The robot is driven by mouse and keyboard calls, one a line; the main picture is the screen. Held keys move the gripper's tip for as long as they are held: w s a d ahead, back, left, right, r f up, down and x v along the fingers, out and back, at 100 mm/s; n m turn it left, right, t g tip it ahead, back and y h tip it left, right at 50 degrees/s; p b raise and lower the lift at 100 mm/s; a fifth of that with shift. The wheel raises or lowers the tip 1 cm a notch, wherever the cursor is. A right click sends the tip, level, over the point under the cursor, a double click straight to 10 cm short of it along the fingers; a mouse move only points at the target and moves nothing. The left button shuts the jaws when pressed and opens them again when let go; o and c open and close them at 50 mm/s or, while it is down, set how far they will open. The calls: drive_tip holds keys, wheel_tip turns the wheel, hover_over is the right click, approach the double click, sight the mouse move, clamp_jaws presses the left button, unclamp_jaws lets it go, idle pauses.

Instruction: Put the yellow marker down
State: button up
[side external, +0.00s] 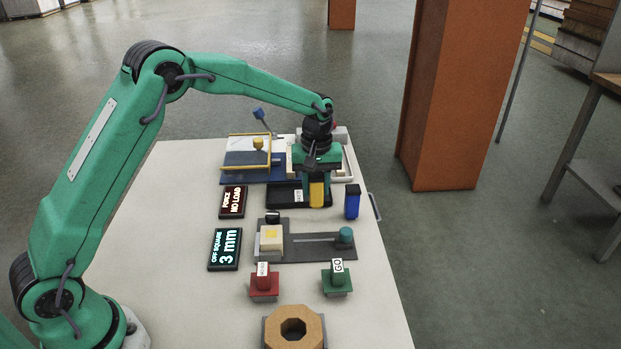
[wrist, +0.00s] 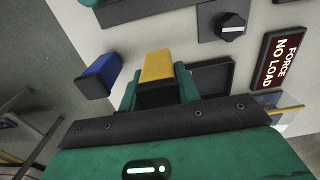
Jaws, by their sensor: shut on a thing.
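My gripper (side external: 317,180) is shut on the yellow marker (side external: 317,195), a block-like piece held upright below the fingers. In the wrist view the yellow marker (wrist: 158,66) sits between the two green fingers of my gripper (wrist: 160,88). A shallow black tray (side external: 281,196) lies under and beside it on the left; the tray also shows in the wrist view (wrist: 213,78). I cannot tell whether the marker's lower end touches the tray. A blue marker (side external: 352,203) stands upright just right of the tray; it also shows in the wrist view (wrist: 98,77).
A FORCE NO LOAD display (side external: 232,202) and an OFF SQUARE 3 mm display (side external: 224,250) lie left. A grey fixture (side external: 305,253) is in front, with red (side external: 264,285) and green GO (side external: 337,281) pieces nearer. A yellow-framed blue stand (side external: 246,160) is behind.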

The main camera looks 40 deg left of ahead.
sight(316, 198)
drive_tip(key=shift+f, duration=2)
drive_tip(key=shift+f, duration=0.1)
drive_tip(key=o, duration=0.8)
wheel_tip(316, 198, up, 12)
drive_tip(key=shift+f, duration=0.2)
drive_tip(key=shift+r, duration=0.35)
